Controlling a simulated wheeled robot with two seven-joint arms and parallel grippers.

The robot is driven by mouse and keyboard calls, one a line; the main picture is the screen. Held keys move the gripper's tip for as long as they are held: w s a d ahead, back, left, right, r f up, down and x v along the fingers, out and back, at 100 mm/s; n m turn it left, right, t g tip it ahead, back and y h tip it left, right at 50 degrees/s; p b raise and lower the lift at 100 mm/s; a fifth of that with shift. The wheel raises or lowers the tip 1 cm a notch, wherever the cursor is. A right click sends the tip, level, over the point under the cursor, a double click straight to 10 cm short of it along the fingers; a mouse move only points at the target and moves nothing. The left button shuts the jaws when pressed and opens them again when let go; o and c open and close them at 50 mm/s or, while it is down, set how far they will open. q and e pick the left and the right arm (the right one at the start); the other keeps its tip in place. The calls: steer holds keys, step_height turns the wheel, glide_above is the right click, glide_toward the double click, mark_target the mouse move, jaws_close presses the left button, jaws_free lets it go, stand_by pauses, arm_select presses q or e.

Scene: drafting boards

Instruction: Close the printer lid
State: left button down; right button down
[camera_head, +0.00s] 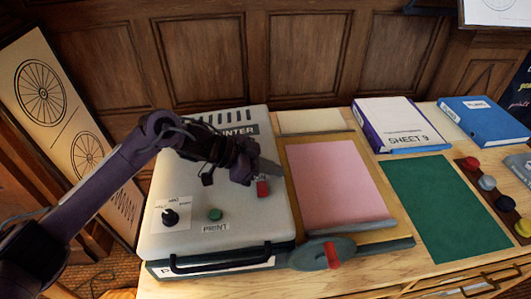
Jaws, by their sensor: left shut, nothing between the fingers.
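The printer (165,238) is a light grey box at the left end of the table. Its grey lid (255,226) lies flat over the dark lower body, and I see no clear gap at the front edge. A black handle (215,262) runs along the front. My left gripper (272,168) is over the right part of the lid, with its fingers together and nothing held. I cannot tell whether it touches the lid. My left arm hides part of the lid's top. My right gripper is not in view.
The lid carries a black knob (170,217), a green button (215,214) and a red one (263,188). To the right are a pink sheet (333,182) on a board, a green mat (445,205), a white binder (405,122) and a blue binder (485,120). Wood panelling stands behind.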

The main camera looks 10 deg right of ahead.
mark_target(273, 178)
arm_select(q)
steer(key=f, duration=0.2)
steer(key=shift+d+f+b, duration=0.25)
steer(key=shift+f+b, duration=0.05)
steer(key=shift+b, duration=0.05)
steer(key=shift+d+f, duration=0.2)
steer(key=shift+f, duration=0.45)
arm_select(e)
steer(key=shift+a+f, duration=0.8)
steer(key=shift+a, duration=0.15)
arm_select(q)
steer(key=shift+s, duration=0.1)
steer(key=shift+f, duration=0.1)
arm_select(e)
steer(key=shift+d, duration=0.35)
arm_select(q)
steer(key=shift+a, duration=0.1)
